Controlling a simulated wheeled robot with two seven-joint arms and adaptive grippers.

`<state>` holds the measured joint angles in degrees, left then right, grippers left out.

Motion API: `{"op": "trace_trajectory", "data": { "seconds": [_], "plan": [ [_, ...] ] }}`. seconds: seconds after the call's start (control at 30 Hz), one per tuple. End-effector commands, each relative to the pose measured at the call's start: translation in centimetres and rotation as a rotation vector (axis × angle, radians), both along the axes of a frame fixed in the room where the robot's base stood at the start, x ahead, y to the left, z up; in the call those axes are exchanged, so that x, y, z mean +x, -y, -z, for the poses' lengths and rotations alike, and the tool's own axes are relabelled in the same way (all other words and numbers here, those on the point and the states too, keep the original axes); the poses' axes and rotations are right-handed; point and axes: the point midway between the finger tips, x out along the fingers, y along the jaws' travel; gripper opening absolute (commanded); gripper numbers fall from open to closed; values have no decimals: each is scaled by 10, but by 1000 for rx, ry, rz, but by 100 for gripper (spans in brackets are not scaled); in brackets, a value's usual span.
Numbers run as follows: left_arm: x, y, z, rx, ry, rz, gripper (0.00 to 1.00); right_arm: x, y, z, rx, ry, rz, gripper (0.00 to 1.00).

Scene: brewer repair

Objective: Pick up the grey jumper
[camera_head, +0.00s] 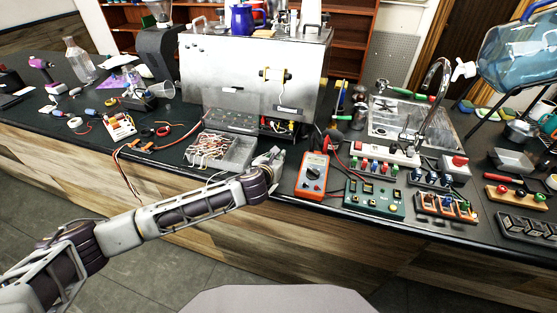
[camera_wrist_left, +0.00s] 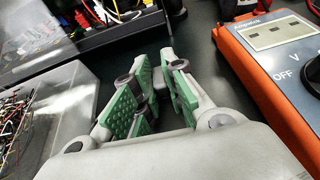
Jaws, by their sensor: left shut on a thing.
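My left gripper (camera_head: 274,158) is low over the black bench top, between the clear box of jumper wires and the orange multimeter. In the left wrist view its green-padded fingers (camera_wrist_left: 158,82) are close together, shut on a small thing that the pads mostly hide. The grey jumper cannot be made out clearly apart from the fingers. The clear box (camera_head: 222,152) holds many tangled wires and shows at the left of the wrist view (camera_wrist_left: 62,95). My right gripper is not in view.
The orange multimeter (camera_head: 313,174) lies just right of the gripper. The open brewer housing (camera_head: 250,75) stands behind, with coloured wires at its lower front. A green board (camera_head: 374,197) and power strip (camera_head: 375,152) crowd the right. Little bench is free around the gripper.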

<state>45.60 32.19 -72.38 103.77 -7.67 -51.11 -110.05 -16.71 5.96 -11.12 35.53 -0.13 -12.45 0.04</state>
Motion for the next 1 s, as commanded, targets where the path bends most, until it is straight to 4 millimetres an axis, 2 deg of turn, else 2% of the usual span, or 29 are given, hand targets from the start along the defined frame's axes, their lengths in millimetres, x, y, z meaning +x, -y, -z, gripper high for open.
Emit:
{"op": "trace_trajectory", "data": {
  "seconds": [0.17, 0.33, 0.8, 1.0],
  "plan": [
    [0, 0, -3, 0, 1, 0, 2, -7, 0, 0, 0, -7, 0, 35],
    [1, 0, -15, -1, 1, -1, 2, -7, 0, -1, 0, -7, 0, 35],
    [0, 0, -81, -1, 3, 1, 2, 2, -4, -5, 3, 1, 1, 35],
    [1, 0, -97, 0, 1, 0, 2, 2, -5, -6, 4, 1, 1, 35]
  ]
}}
